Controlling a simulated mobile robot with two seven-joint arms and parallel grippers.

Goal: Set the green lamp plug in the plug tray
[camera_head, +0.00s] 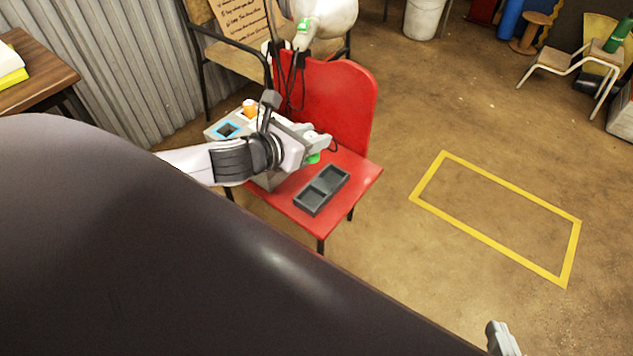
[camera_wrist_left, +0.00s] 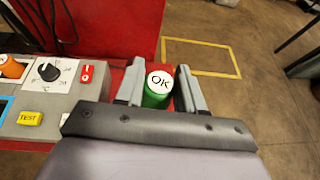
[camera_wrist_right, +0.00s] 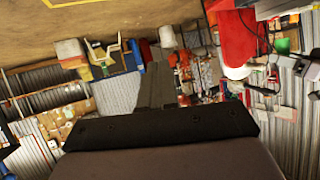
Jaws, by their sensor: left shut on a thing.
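The green lamp plug (camera_wrist_left: 157,90), with a white top marked OK, is between the fingers of my left gripper (camera_wrist_left: 160,88), which is shut on it. In the head view a bit of its green (camera_head: 314,158) shows under my left gripper (camera_head: 318,148), above the red chair seat, left of and behind the tray. The plug tray (camera_head: 322,190) is dark grey, has two compartments that look empty, and lies on the seat. My right gripper (camera_wrist_right: 155,85) is shut and empty, away from the chair; part of it shows at the head view's bottom edge (camera_head: 503,340).
A grey control box (camera_wrist_left: 60,100) stands on the seat beside the tray, with an orange plug (camera_head: 249,108), a blue-framed opening (camera_head: 228,130), a dial and a yellow TEST button. The red chair back (camera_head: 325,100) rises behind, with black cables.

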